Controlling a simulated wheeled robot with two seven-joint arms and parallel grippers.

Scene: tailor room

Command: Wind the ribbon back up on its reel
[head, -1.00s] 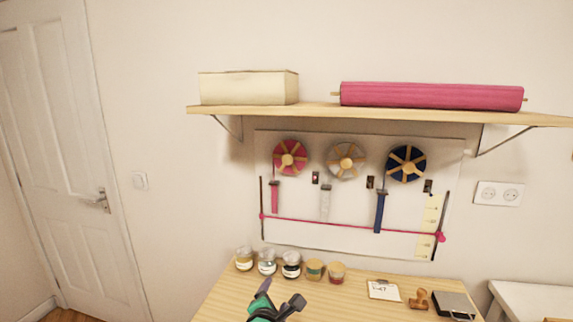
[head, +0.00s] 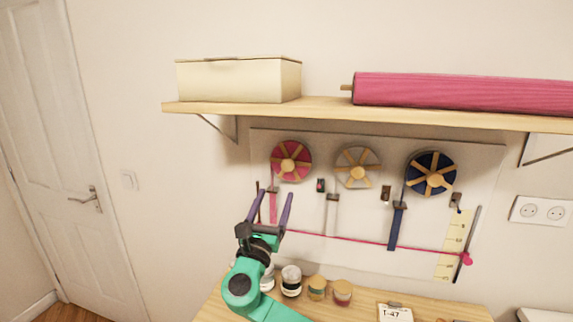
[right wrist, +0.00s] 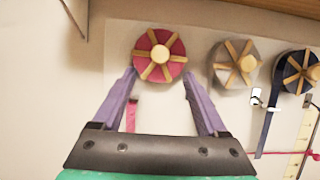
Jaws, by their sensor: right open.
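Three spoked reels hang in a row on a pale wall board (head: 310,150): a pink reel (head: 291,161), a pale grey one (head: 357,167) and a navy one (head: 431,174). A short ribbon tail hangs below each. A thin pink ribbon (head: 350,240) runs across the lower board to a pink bunch (head: 466,259) at the right. My right gripper (head: 274,194) is open and empty, below the pink reel in the head view. In the right wrist view the pink reel (right wrist: 159,54) shows just beyond and between its fingertips. My left gripper is not in view.
A wooden shelf (head: 330,110) above the board holds a cream box (head: 240,80) and a pink roll (head: 465,92). The wooden table (head: 365,310) below holds several jars (head: 316,287) and a card (head: 395,312). A measuring strip (head: 453,243) is at the board's right.

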